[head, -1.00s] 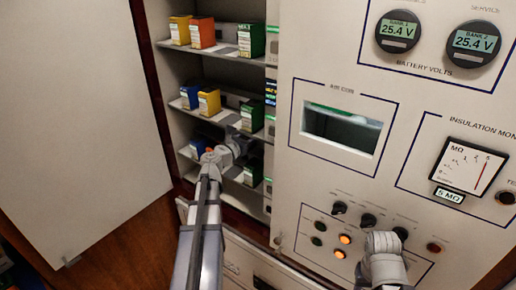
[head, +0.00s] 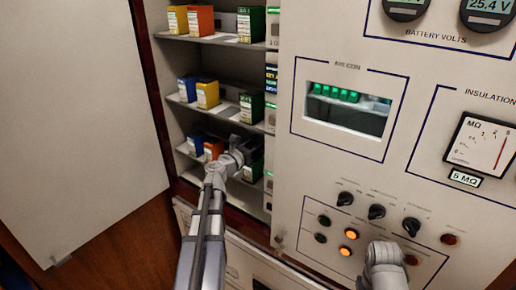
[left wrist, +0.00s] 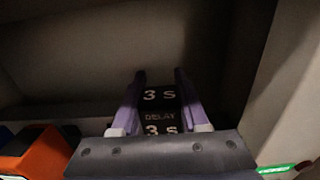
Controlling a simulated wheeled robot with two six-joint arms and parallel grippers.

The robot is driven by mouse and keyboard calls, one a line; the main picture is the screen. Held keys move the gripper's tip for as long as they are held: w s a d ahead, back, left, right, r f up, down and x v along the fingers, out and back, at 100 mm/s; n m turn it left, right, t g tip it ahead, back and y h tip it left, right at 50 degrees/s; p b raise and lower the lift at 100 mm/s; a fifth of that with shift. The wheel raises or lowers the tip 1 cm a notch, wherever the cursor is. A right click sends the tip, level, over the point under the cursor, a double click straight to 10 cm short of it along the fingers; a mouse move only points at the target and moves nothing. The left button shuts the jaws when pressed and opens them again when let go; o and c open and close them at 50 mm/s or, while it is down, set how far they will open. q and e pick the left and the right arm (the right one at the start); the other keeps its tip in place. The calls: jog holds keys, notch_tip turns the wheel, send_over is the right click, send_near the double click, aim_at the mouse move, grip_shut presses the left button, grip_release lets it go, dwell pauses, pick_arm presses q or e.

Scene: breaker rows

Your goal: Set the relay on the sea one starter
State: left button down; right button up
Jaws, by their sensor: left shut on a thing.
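My left gripper (head: 240,152) is inside the open cabinet, at the bottom shelf row in the head view. In the left wrist view its two purple fingers (left wrist: 160,78) are shut on a black relay (left wrist: 160,97) marked "3 S" and "DELAY". A dark green unit (head: 254,168) shows just behind the gripper in the head view, partly hidden by it. I cannot tell whether the held relay rests on the shelf. Part of my right arm shows at the bottom right of the head view, but its jaws do not.
Orange (head: 214,149) and blue (head: 196,145) units stand left of the gripper; the orange one (left wrist: 38,152) is close in the wrist view. Upper shelves hold more coloured units. The panel with knobs (head: 376,211) and lamps stands right. The cabinet door (head: 80,120) is open left.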

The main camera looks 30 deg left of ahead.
pick_arm(q)
jog(key=shift+f, duration=0.15)
jog(key=shift+c, duration=2.1)
grip_release()
jog(key=shift+r+p, duration=0.3)
jog(key=shift+p, duration=0.05)
jog(key=s, duration=1.2)
jog(key=shift+a+f, duration=0.15)
jog(key=shift+a, duration=0.3)
